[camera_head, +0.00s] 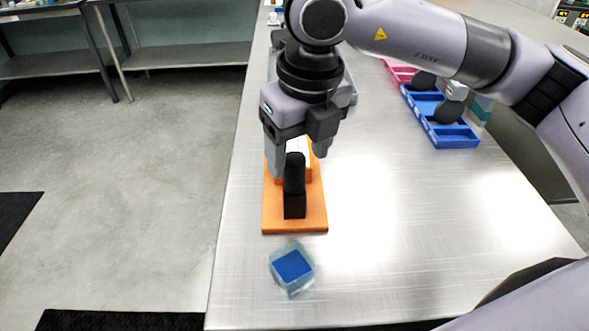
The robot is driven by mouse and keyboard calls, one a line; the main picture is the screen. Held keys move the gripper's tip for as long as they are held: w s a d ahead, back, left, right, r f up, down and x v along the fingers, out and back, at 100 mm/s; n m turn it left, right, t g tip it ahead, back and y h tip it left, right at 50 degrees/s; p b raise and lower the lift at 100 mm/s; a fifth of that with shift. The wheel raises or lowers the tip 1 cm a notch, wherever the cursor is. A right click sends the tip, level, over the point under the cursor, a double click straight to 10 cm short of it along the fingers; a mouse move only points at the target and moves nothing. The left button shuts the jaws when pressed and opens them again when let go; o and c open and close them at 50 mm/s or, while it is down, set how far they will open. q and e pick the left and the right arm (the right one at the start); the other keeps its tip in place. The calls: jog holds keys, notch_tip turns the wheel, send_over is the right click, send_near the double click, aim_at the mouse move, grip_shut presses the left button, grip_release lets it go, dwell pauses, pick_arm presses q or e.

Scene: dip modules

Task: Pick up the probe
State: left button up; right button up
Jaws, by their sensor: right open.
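A black upright piece (294,177), which looks like the probe, stands on an orange base (311,219) near the table's left edge. An orange block with a white top (305,145) sits just behind it on the same base. My right gripper (298,163) points down over the base, one finger on each side of the black piece and the block. It is open; I cannot tell whether a finger touches anything. The gripper body hides the back of the base. My left gripper is not in view.
A small clear box with a blue top (292,266) lies in front of the base. A blue tray (452,136) with dark round items and a pink tray (399,72) stand at the back right. The middle and right of the metal table (400,230) are clear.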

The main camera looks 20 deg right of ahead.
jog(key=shift+w+a+f, duration=0.15)
jog(key=shift+w+f, duration=0.1)
jog(key=shift+f, duration=0.7)
jog(key=shift+w+a+f, duration=0.1)
jog(key=shift+w+f, duration=0.1)
jog(key=shift+f, duration=0.75)
grip_shut()
notch_tip(320, 180, up, 20)
